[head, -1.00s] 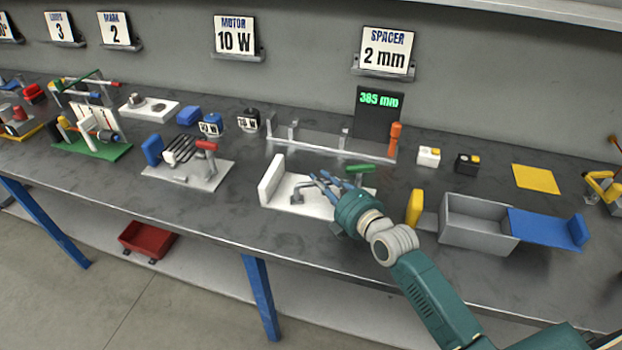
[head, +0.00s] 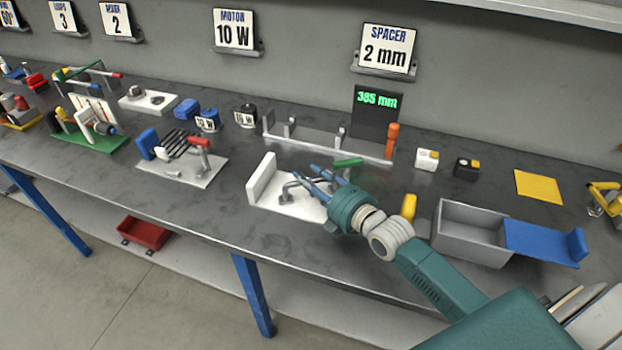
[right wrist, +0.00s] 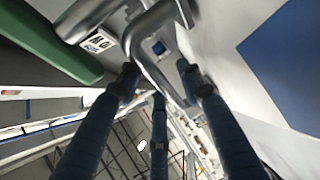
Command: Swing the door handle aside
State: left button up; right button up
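The door handle (head: 287,190), a bent grey metal bar, stands on a white plate (head: 270,203) with a white upright panel at its left end. A green grip (head: 348,162) shows just behind my fingers. My right gripper (head: 318,180) reaches over the plate from the right, its blue fingers spread close to the handle. In the right wrist view the bent grey bar (right wrist: 150,70) runs between the separated fingertips (right wrist: 158,80); I cannot tell whether they touch it. The green grip (right wrist: 45,40) lies at upper left there. My left gripper is out of view.
A grey box (head: 470,232) with a blue lid (head: 540,243) and a yellow block (head: 409,207) stand to the right. A grey rail fixture (head: 330,147) with an orange post is behind. A plate with a red-handled clamp (head: 200,148) is to the left.

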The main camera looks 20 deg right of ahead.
jog(key=shift+s, duration=0.2)
jog(key=v, duration=1.1)
jog(key=shift+s+d+r, duration=0.15)
jog(key=shift+s, duration=0.15)
